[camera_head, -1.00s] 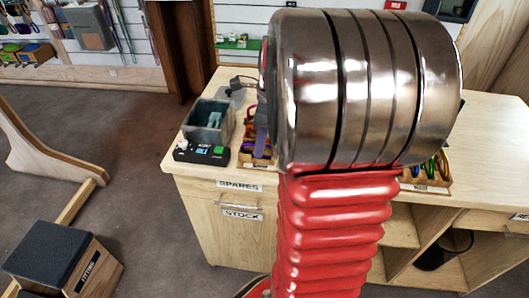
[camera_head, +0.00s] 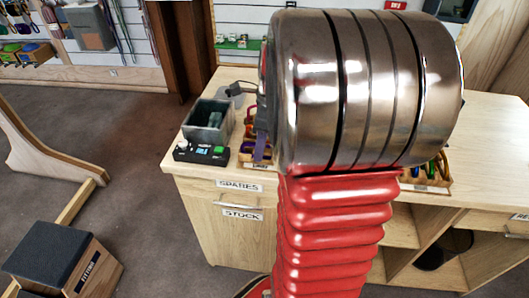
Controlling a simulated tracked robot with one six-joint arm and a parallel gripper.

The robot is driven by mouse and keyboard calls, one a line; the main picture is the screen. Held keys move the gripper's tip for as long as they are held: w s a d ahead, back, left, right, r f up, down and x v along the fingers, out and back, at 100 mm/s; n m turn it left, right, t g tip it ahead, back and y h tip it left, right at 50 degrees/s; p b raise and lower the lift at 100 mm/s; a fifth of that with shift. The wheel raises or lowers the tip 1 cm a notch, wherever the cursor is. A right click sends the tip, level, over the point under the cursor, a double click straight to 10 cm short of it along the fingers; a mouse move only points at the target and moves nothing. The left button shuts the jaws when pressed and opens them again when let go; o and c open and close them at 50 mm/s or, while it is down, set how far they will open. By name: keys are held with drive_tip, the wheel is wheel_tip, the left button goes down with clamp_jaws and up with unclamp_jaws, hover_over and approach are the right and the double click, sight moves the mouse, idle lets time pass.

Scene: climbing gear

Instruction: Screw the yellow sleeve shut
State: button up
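The yellow sleeve cannot be made out; my own red and metal arm covers the middle of the view. My gripper is hidden behind the arm, so its fingers and anything between them do not show. A purple carabiner (camera_head: 261,147) shows in a wooden rack (camera_head: 246,161) just left of my arm. Another wooden rack (camera_head: 430,187) with several coloured carabiners stands to the right of my arm, partly covered by it.
The wooden counter (camera_head: 490,150) has clear space at right. A grey bin (camera_head: 207,120) and a black device (camera_head: 201,152) with a lit display stand at its left end. A dark-topped box (camera_head: 60,250) is on the floor at lower left.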

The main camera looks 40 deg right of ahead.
drive_tip(key=shift+f, duration=0.9)
drive_tip(key=shift+w+d, duration=0.45)
drive_tip(key=shift+d, duration=0.15)
drive_tip(key=shift+r, duration=0.15)
drive_tip(key=shift+w+r, duration=0.1)
drive_tip(key=shift+r, duration=1.2)
drive_tip(key=shift+s+a, duration=0.45)
drive_tip(key=shift+a, duration=0.2)
